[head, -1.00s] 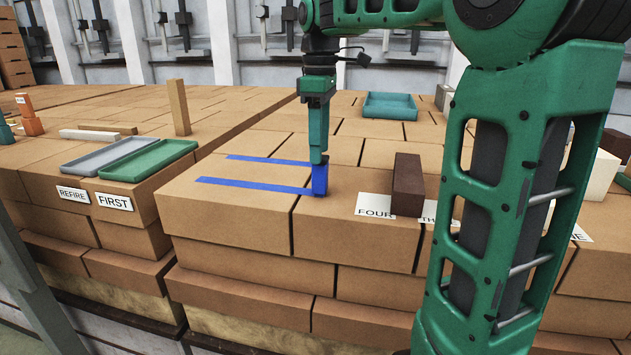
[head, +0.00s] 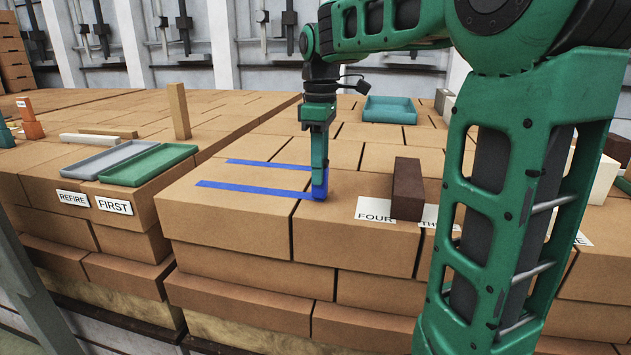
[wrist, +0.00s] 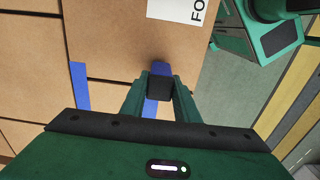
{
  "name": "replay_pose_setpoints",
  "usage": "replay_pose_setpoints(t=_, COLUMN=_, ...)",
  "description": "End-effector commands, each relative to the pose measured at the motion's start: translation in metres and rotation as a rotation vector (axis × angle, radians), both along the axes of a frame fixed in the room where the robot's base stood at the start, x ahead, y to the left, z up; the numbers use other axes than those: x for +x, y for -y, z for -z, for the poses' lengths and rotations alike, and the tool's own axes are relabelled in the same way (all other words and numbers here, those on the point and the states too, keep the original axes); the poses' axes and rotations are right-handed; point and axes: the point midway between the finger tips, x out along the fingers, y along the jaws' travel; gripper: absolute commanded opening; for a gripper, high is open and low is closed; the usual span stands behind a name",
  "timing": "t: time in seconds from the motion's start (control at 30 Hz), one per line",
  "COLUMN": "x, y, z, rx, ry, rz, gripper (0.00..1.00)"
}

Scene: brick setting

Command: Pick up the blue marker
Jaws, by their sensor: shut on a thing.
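The blue marker (head: 320,193) stands upright on the brick top, at the right end of the near flat blue strip (head: 250,187). My gripper (head: 320,182) points straight down over it, with its fingers around the marker's upper part. In the wrist view, my gripper (wrist: 159,84) has its two green fingers closed on either side of a dark, squarish top end of the marker (wrist: 159,90). The marker's lower part is hidden there. In the head view, the fingers cover much of the marker, and it appears to rest on the surface.
A dark brown block (head: 407,189) stands to the right, beside a label FOUR (head: 375,214). A teal tray (head: 389,110) lies behind. Grey (head: 96,157) and green (head: 150,164) trays lie on the left stack, near an upright wooden block (head: 179,110).

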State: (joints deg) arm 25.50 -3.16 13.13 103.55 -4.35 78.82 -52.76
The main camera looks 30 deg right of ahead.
Motion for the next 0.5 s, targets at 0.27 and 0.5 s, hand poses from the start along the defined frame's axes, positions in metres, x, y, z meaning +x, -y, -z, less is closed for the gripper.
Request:
replay_pose_setpoints(t=0.27, x=0.001, y=0.000, z=-0.009, rx=-0.001, ry=0.001, rz=-0.001, gripper=0.06)
replay_pose_setpoints(t=0.5, x=-0.001, y=-0.004, z=-0.046, rx=-0.003, ry=0.004, rz=-0.005, gripper=0.06)
